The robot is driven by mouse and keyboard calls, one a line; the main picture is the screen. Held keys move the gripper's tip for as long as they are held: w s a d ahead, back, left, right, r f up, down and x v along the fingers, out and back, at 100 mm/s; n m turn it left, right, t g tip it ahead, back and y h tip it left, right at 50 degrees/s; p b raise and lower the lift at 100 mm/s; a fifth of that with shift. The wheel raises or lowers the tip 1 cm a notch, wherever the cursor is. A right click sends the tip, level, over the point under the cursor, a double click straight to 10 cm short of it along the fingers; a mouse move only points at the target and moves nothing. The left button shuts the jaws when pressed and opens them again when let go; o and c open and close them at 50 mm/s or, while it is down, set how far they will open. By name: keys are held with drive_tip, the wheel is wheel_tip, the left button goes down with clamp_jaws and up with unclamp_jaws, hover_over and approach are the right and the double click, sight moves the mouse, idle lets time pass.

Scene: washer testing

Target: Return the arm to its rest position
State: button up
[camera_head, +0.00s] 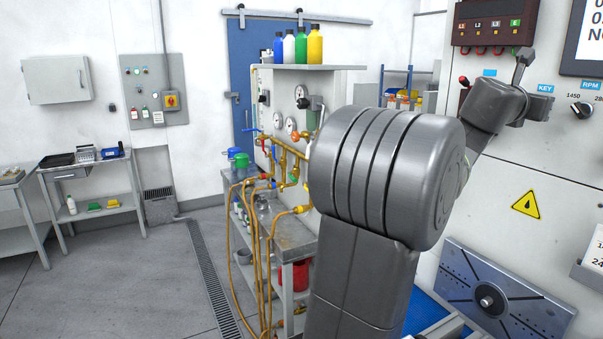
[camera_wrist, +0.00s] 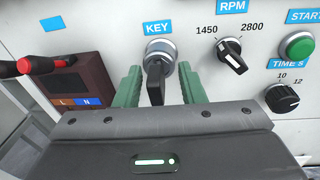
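In the wrist view, my gripper (camera_wrist: 160,76) has its two green fingers spread apart. The black key handle (camera_wrist: 155,90) of the KEY switch (camera_wrist: 160,50) stands upright between the fingers. A gap shows between the handle and each finger, and the gripper looks empty. In the head view, my grey arm (camera_head: 385,180) reaches forward and right to the control panel, with its end (camera_head: 538,107) beside the blue KEY label (camera_head: 545,88). The fingers and the key cannot be made out there.
An RPM knob (camera_wrist: 231,57), a green START button (camera_wrist: 297,46) and a time knob (camera_wrist: 282,97) are right of the key. Red-tipped leads (camera_wrist: 42,65) stick out on the left. A bench with brass pipes (camera_head: 290,165) stands left of my arm. Open floor (camera_head: 120,270) lies farther left.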

drive_tip(key=f+b+v, duration=0.1)
drive_tip(key=b+v, duration=0.2)
drive_tip(key=v, duration=1.1)
drive_tip(key=p+x, duration=0.1)
drive_tip(key=x, duration=0.3)
drive_tip(key=p+x, duration=0.1)
drive_tip(key=x, duration=0.4)
drive_tip(key=r+p+x, duration=0.1)
drive_tip(key=x, duration=0.4)
drive_tip(key=shift+w+d, duration=0.1)
drive_tip(key=shift+d, duration=0.05)
drive_tip(key=shift+f, duration=0.1)
drive_tip(key=shift+a+m, duration=0.2)
drive_tip(key=shift+m, duration=0.3)
drive_tip(key=shift+d+m, duration=0.1)
drive_tip(key=shift+m, duration=0.6)
drive_tip(key=shift+f+m+t+h, duration=0.1)
drive_tip(key=shift+m+t+h, duration=0.25)
drive_tip(key=shift+m, duration=1.55)
drive_tip(key=m+b, duration=0.2)
drive_tip(key=m, duration=0.1)
drive_tip(key=shift+f+h, duration=0.25)
drive_tip(key=shift+f, duration=0.05)
drive_tip(key=shift+r+m+h+b, duration=0.1)
drive_tip(key=shift+m+h+b, duration=0.2)
drive_tip(key=shift+m+b, duration=1.55)
